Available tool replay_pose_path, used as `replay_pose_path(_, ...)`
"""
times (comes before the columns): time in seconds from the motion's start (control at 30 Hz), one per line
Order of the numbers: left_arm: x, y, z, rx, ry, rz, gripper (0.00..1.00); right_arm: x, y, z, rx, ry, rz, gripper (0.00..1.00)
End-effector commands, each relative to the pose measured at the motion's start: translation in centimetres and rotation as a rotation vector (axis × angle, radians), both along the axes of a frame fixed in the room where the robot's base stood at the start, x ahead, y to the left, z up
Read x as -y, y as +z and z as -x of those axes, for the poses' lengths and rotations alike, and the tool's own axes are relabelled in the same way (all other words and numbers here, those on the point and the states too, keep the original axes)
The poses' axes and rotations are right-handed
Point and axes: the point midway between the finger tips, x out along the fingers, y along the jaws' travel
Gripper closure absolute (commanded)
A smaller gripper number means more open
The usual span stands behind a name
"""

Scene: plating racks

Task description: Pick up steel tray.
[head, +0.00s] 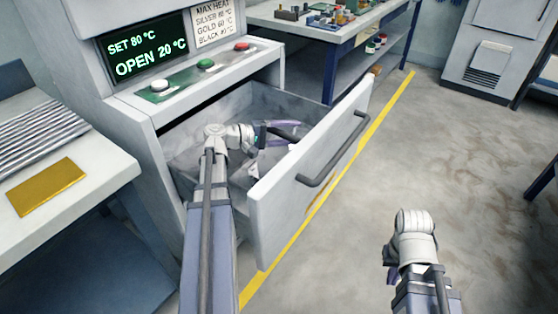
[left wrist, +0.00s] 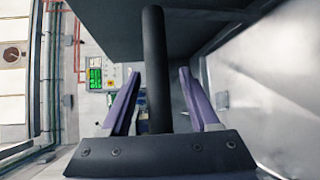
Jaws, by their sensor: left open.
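My left gripper (head: 285,136) reaches into the open drawer (head: 275,215) of the heating cabinet. Its two purple fingers are apart in the left wrist view (left wrist: 158,72). A dark bar (left wrist: 154,50) runs upright between the fingers there, with gaps on both sides. I cannot tell for sure what the bar belongs to. A grey, speckled metal surface (head: 248,98) shows inside the drawer; I cannot tell whether it is the steel tray or the drawer's lining. My arm hides part of the drawer.
The drawer front has a dark outer handle (head: 333,150). The cabinet display (head: 145,46) reads SET 80 °C and OPEN 20 °C. A gold plate (head: 46,187) and a ribbed metal piece (head: 38,140) lie on the left counter. Open floor lies right of the yellow line.

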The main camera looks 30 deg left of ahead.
Motion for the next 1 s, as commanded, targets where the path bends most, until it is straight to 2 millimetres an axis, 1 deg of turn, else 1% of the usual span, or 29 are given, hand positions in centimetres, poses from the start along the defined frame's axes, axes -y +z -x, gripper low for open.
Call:
replay_pose_path(0.13,-0.05,0.03,0.03,0.0,0.001,0.0,0.39,0.0,0.03,0.0,0.0,0.0,0.0,1.0)
replay_pose_path(0.67,-0.07,0.02,0.06,0.0,0.001,0.0,0.99,0.0,0.03,0.0,0.0,0.0,0.0,1.0)
replay_pose_path(0.7,-0.07,0.02,0.06,0.0,0.001,0.0,1.0,0.0,0.03,0.0,0.0,0.0,0.0,1.0)
replay_pose_path(1.0,-0.08,0.0,0.06,-0.001,0.001,-0.001,1.0,0.0,0.03,0.0,0.0,0.0,0.0,1.0)
